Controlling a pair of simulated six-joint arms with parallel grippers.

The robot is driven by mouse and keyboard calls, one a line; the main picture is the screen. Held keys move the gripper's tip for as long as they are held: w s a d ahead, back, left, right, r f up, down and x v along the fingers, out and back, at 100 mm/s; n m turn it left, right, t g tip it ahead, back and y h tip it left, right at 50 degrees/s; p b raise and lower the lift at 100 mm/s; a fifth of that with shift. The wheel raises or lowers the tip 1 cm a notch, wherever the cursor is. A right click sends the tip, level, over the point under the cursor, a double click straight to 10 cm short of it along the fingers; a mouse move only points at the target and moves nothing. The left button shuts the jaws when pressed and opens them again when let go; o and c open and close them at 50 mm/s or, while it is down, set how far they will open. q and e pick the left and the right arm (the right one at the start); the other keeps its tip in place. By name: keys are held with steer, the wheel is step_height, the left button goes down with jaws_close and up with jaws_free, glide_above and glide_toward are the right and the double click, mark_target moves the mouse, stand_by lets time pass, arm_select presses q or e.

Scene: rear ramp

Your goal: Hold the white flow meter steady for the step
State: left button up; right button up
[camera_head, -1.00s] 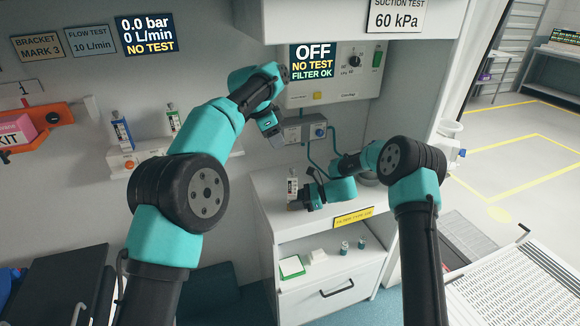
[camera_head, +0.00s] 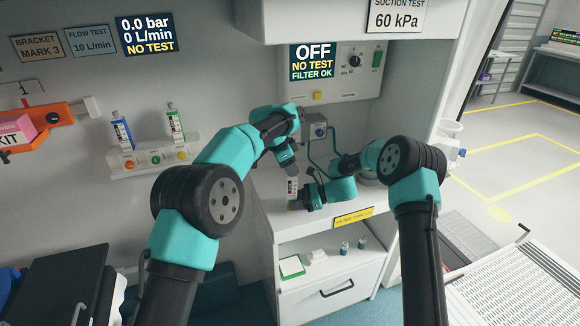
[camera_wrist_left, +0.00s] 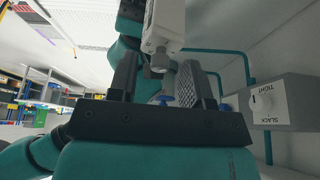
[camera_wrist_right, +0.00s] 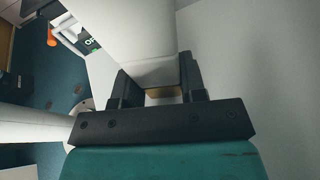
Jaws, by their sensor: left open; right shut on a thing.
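The white flow meter (camera_head: 293,186) stands about upright at the left end of the white counter. My right gripper (camera_head: 301,200) is shut on its lower part; its white body fills the space between the fingers in the right wrist view (camera_wrist_right: 148,35). My left gripper (camera_head: 289,163) is open, just above the flow meter's top. In the left wrist view the flow meter (camera_wrist_left: 163,22) shows at the top, its grey end piece in line with the gap between the open fingers. I cannot tell whether they touch it.
A grey box with a SLACK/TIGHT knob (camera_wrist_left: 265,101) is close beside my left gripper. Teal hoses (camera_head: 306,145) run down the wall. The panel screen (camera_head: 313,61) reads OFF.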

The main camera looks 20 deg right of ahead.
arm_select(q)
steer(key=shift+f, duration=0.1)
steer(key=shift+c, duration=0.4)
jaws_close()
steer(key=shift+n, duration=0.3)
steer(key=shift+s+d+n+t+y, duration=0.15)
steer(key=shift+n+t, duration=0.35)
steer(key=shift+n, duration=0.8)
steer(key=shift+s+a+n+t+y, duration=0.15)
steer(key=shift+n+t, duration=0.35)
steer(key=shift+n, duration=0.8)
steer(key=shift+w+d, duration=0.1)
steer(key=shift+w, duration=0.05)
steer(key=shift+o, duration=0.4)
jaws_free()
